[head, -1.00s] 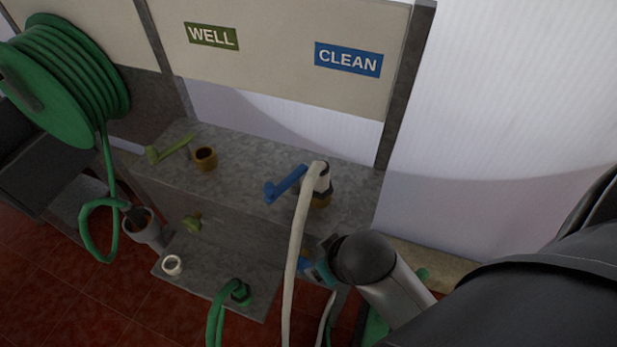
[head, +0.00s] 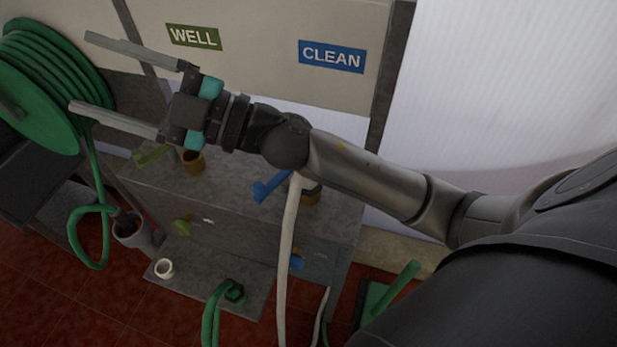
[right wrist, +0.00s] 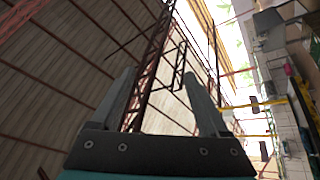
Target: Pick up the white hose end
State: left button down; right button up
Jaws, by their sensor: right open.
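The white hose (head: 288,240) rises from the floor to the brass fitting (head: 310,195) under the CLEAN sign (head: 332,56). Its white end at the top is mostly hidden behind my right arm. My right gripper (head: 82,72) is raised in front of the panel at the upper left, well left of the hose end and above it. Its fingers are spread, pointing left, with nothing between them. In the right wrist view the open fingers (right wrist: 160,82) frame only a distant wall and roof. My left gripper is not in view.
A blue lever (head: 268,187) is beside the white hose top. A green hose reel (head: 45,85) stands left, and a green hose end (head: 234,292) rests on the lower shelf near a white ring (head: 164,268). A brass fitting (head: 192,161) sits below the WELL sign (head: 193,37).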

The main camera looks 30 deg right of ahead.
jog(key=s+a+f+n+g+y, duration=0.2)
jog(key=s+a+n+g, duration=0.15)
jog(key=n+g, duration=0.4)
jog(key=g+h, duration=0.6)
jog(key=h, duration=1.4)
send_over(310, 188)
jog(key=w+d, duration=0.1)
notch_tip(310, 188, down, 14)
jog(key=shift+n, duration=0.25)
jog(key=f, duration=1.4)
jog(key=shift+w+a+f, duration=0.15)
jog(key=shift+w+f, duration=0.1)
jog(key=shift+f, duration=0.15)
grip_shut()
